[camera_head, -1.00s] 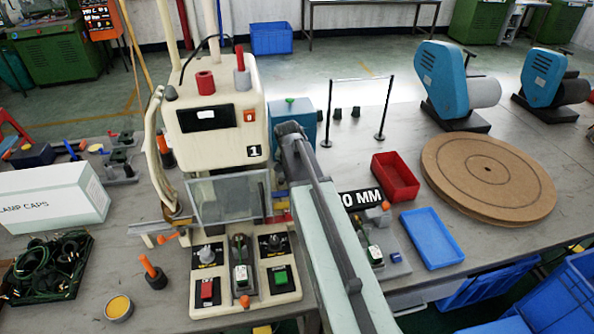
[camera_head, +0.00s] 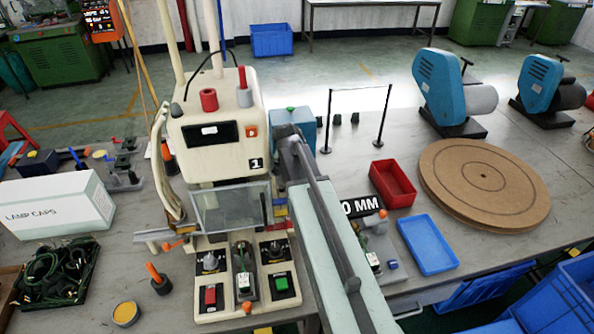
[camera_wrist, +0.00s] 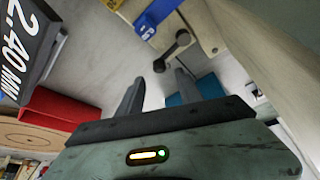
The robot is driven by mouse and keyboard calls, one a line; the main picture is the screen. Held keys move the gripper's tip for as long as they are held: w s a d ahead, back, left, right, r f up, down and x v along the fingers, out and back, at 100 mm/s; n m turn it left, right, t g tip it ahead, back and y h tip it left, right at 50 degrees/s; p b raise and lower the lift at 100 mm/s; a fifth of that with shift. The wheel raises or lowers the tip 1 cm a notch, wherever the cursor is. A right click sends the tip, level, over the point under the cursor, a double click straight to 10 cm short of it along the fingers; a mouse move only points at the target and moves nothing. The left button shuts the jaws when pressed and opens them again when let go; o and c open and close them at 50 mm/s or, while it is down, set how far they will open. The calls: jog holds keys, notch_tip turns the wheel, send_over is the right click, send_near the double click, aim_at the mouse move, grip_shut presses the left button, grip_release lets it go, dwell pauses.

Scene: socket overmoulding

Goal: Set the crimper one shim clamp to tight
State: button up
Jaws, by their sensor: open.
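Crimper one (camera_head: 219,145) is a cream machine marked 1, standing on the bench left of my arm. On its right side are blue, yellow and red pieces (camera_head: 280,208), partly hidden by my arm. In the wrist view, a dark crank-like lever with a round knob (camera_wrist: 181,38) sits on the cream side, next to blue and yellow pieces (camera_wrist: 150,18). It looks like the shim clamp; its setting is unreadable. My gripper (camera_wrist: 158,82) is open and empty, its two dark fingers apart just below the lever. In the head view the fingers are hidden.
A black 2.40 MM sign (camera_wrist: 30,45) and a red tray (camera_wrist: 55,108) are left in the wrist view. In the head view, a red tray (camera_head: 392,184), blue tray (camera_head: 428,245) and round brown board (camera_head: 485,205) lie right of my arm. A clear guard (camera_head: 230,208) fronts the crimper.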

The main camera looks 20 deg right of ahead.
jog(key=p+v, duration=0.1)
jog(key=v, duration=0.2)
jog(key=shift+f, duration=0.1)
